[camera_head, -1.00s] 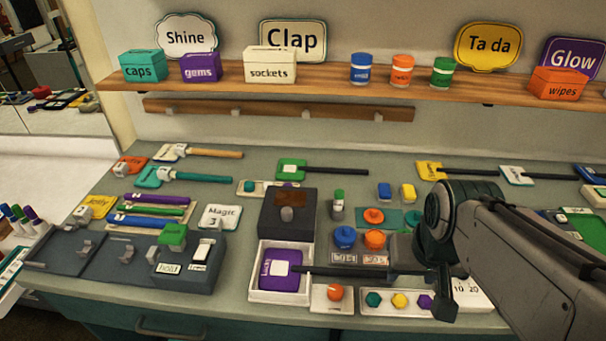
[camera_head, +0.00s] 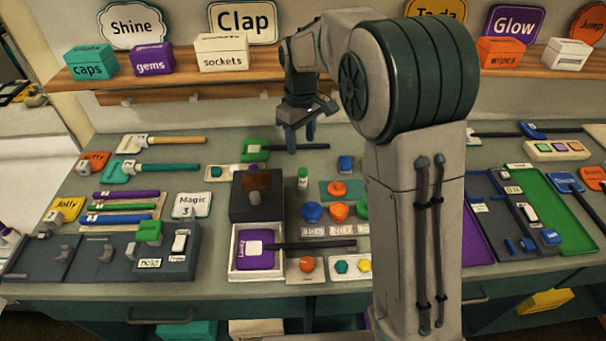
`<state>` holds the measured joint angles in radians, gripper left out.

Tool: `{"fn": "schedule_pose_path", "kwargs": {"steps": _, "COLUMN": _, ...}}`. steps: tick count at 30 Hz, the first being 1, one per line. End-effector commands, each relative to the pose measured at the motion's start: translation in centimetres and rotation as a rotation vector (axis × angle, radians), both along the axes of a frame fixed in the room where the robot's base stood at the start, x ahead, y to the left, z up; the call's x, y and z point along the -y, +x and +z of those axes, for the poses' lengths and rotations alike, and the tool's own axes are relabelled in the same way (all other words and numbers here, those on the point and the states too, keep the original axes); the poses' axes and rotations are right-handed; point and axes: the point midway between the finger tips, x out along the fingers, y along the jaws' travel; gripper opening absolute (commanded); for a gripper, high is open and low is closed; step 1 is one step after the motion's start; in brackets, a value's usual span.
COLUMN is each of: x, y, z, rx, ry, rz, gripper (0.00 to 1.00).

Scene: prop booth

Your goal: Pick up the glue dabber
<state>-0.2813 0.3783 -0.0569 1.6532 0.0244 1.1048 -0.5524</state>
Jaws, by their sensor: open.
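I cannot tell for sure which thing is the glue dabber. A small upright bottle with a green cap (camera_head: 303,178) stands on the table behind the blue and orange round knobs and may be it. My gripper (camera_head: 301,138) points down over the back of the table, behind that bottle, with its two fingers apart and nothing seen between them. Below it is the dark handle of a green paddle (camera_head: 255,148); whether the fingertips touch it I cannot tell. My arm hides part of the table to the right of the bottle.
A dark box (camera_head: 257,203) stands left of the bottle. In front, a purple paddle (camera_head: 255,250) lies in a white tray (camera_head: 236,271). A blue knob (camera_head: 312,212) and orange knob (camera_head: 338,211) are close by. A shelf (camera_head: 190,77) with boxes runs behind.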

Motion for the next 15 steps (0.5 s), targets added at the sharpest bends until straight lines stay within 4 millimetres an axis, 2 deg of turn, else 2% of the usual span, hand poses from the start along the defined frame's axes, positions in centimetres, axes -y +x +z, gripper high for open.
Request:
{"fn": "schedule_pose_path", "kwargs": {"steps": 5, "x": -0.5, "y": 0.5, "z": -1.6, "rx": -0.011, "ry": -0.003, "rz": 0.022, "gripper": 0.49}}
{"fn": "schedule_pose_path", "kwargs": {"steps": 15, "x": -0.3, "y": 0.5, "z": -7.7, "rx": -0.008, "ry": -0.003, "rz": 0.018, "gripper": 0.49}}
